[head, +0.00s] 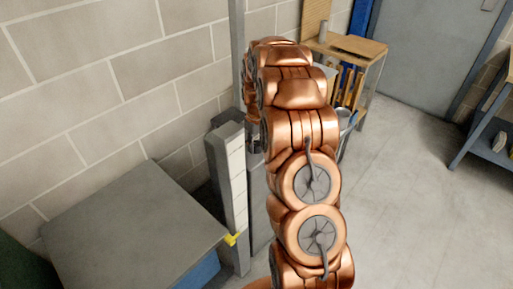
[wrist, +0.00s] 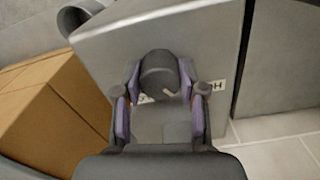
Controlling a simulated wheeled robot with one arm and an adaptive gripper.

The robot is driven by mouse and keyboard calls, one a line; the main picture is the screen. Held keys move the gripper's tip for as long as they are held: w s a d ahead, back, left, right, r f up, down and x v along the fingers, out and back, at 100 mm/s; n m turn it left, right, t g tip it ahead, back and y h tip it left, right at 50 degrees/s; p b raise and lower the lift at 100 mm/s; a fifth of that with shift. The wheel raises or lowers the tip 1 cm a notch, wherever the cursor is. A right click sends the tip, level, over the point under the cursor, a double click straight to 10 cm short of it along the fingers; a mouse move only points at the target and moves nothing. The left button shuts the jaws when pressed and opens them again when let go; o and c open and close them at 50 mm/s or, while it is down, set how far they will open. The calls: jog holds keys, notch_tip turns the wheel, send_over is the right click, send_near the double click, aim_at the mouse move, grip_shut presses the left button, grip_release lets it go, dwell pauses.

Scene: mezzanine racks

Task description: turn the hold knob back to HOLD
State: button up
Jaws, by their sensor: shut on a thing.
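In the wrist view a dark round knob (wrist: 158,68) sits on the face of a grey metal box (wrist: 205,38). My gripper (wrist: 160,85) is closed around the knob, with a purple-padded finger on each side of it. A small pale mark shows on the knob's lower right. A white label (wrist: 216,86) on the box shows a letter like H at the right; the rest of the lettering is mostly hidden by the fingers. In the head view my copper arm hides the knob, and I cannot make out the gripper clearly.
A brown cardboard box (wrist: 40,110) stands left of the grey box in the wrist view. In the head view a grey-topped table (head: 125,220) is at lower left, and a wooden stand (head: 350,45) is at the back. Open floor (head: 415,200) lies to the right.

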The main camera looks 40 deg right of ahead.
aim_at(256, 143)
jog(key=shift+n+b, duration=0.35)
jog(key=shift+n, duration=0.75)
jog(key=o, duration=1.1)
jog(key=shift+o, duration=0.2)
notch_tip(256, 143, up, 12)
